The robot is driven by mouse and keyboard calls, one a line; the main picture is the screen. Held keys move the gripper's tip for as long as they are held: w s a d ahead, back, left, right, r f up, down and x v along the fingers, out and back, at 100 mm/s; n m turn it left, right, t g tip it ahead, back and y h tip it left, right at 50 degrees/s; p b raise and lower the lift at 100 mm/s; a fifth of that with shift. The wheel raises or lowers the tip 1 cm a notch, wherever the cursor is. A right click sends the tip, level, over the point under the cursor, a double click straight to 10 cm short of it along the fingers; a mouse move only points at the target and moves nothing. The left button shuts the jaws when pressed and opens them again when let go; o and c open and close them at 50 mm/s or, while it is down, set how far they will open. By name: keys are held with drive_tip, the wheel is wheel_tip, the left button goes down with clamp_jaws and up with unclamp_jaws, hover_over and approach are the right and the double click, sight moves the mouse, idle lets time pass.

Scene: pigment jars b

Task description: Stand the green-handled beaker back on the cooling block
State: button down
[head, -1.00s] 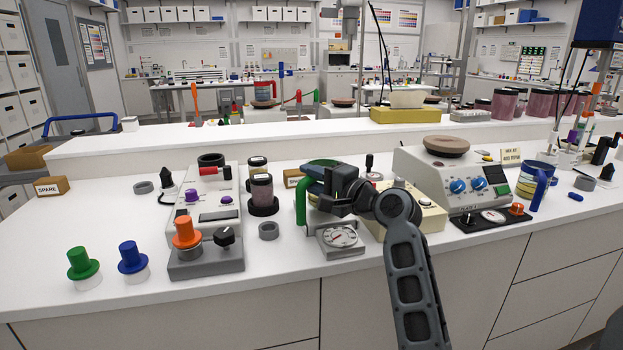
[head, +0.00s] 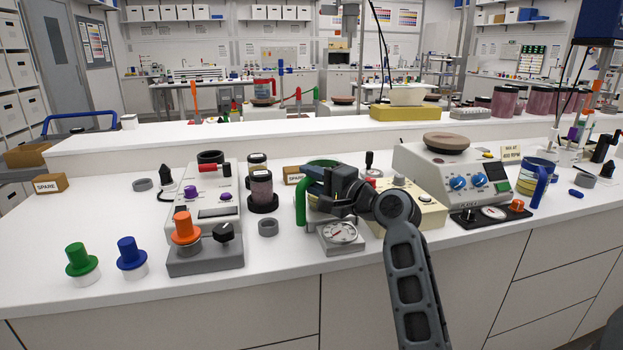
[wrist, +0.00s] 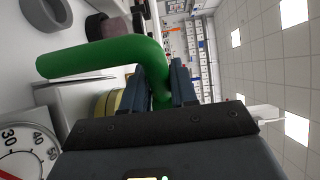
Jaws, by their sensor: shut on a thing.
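The green-handled beaker (head: 301,204) is near the middle of the bench in the head view, mostly hidden behind my gripper. Its green handle fills the left of the wrist view (wrist: 100,56). A yellowish banded part of its body shows below the handle there. My gripper (head: 328,184) is shut on the handle, which passes between the two fingers in the wrist view (wrist: 159,82). A grey block with a round dial (head: 340,238), likely the cooling block, is just in front of and below the beaker. Whether the beaker touches it is hidden.
A cream box (head: 412,209) and a white hotplate (head: 455,178) stand close on the right. A dark grey ring (head: 268,227) and a pigment jar (head: 261,188) are left of the beaker.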

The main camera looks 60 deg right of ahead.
drive_tip(key=c, duration=0.8)
unclamp_jaws()
